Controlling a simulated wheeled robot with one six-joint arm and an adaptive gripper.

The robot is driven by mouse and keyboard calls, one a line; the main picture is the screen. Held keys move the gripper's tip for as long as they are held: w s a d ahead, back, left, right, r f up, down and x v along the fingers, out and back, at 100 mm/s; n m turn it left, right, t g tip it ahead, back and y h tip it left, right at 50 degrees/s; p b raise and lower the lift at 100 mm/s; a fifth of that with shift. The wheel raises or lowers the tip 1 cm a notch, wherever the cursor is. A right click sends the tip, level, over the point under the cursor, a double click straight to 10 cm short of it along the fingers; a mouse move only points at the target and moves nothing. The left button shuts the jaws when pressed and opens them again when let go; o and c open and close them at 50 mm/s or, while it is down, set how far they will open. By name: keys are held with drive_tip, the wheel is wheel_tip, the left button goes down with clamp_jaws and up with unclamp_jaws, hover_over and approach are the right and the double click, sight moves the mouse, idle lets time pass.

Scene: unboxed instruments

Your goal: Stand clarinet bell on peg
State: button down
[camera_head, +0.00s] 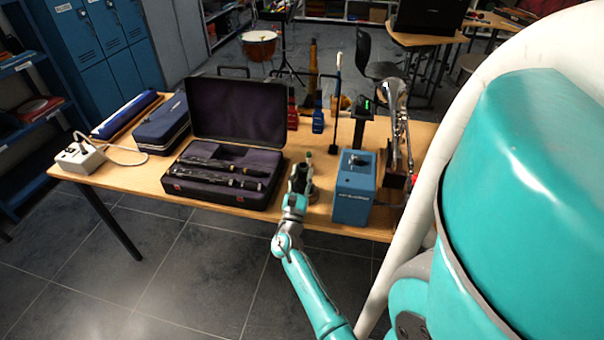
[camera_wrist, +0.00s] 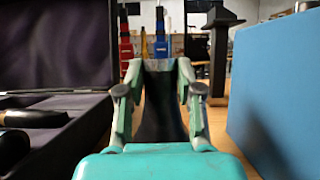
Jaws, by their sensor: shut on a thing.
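My gripper (camera_head: 302,170) is low over the front of the wooden table, between the open case and the blue box. In the wrist view my gripper (camera_wrist: 161,72) is shut on a dark flared piece, the clarinet bell (camera_wrist: 162,112). The bell looks narrower at the far end and wider towards me. In the head view the fingers mostly hide it. I cannot pick out the peg for certain. A dark post on a base (camera_wrist: 218,55) stands beyond the gripper to the right; it also shows behind the blue box in the head view (camera_head: 361,112).
The open clarinet case (camera_head: 235,205) with dark joints inside is close on the left. The blue box (camera_head: 354,190) is close on the right. A brass instrument on a stand (camera_head: 399,130) is at the right end.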

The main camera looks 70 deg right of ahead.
drive_tip(key=shift+f, duration=0.85)
idle(0.7)
drive_tip(key=c, duration=0.7)
unclamp_jaws()
